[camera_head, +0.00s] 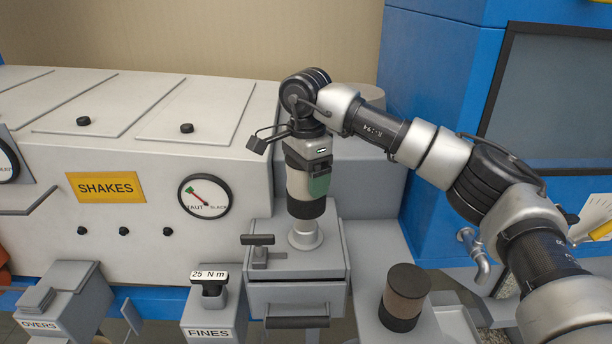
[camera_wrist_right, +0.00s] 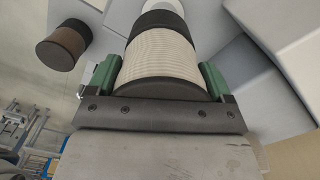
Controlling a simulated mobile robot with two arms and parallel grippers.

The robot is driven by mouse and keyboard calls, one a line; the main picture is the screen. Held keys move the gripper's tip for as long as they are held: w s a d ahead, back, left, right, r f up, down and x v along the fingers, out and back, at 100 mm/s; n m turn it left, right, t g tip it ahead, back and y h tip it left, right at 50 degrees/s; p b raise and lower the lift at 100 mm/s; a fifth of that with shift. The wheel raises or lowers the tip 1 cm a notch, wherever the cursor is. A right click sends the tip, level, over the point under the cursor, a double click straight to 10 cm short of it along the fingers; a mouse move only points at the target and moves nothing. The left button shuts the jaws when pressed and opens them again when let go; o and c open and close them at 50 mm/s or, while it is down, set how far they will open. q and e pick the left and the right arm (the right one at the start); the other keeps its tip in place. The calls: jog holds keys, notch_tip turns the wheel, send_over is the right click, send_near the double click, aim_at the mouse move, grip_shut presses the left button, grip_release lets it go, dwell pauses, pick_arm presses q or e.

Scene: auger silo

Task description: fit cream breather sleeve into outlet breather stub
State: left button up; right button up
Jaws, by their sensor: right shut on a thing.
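The cream breather sleeve (camera_head: 300,183) is a ribbed cream cylinder with dark bands at its ends. My right gripper (camera_head: 309,180) is shut on it and holds it upright, pointing down. In the right wrist view the sleeve (camera_wrist_right: 162,55) sits between the green fingers of the right gripper (camera_wrist_right: 160,80). The light grey outlet breather stub (camera_head: 305,235) stands on top of a grey box, directly below the sleeve. The sleeve's dark lower end meets or overlaps the stub's top in the head view; I cannot tell whether they touch. My left gripper is out of view.
A brown cylinder with dark ends (camera_head: 404,297) stands on a grey surface at the front right. A T-handle (camera_head: 258,246) is left of the stub. A metal tap (camera_head: 475,252) and blue cabinet (camera_head: 440,75) are at the right. A grey box labelled FINES (camera_head: 212,318) stands front left.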

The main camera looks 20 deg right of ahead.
aim_at(305, 192)
jog(key=shift+w+f, duration=0.25)
jog(key=shift+f, duration=0.05)
notch_tip(305, 192, down, 3)
jog(key=shift+w+r+b, duration=0.1)
jog(key=shift+b, duration=0.9)
jog(key=shift+f+b, duration=0.3)
jog(key=shift+f, duration=0.35)
pick_arm(q)
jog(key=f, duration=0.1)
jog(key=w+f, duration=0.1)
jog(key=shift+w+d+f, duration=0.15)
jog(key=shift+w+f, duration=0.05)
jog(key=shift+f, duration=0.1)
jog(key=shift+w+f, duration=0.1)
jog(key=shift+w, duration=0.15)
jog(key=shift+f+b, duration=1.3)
jog(key=shift+b, duration=0.1)
pick_arm(e)
jog(key=shift+f, duration=2.1)
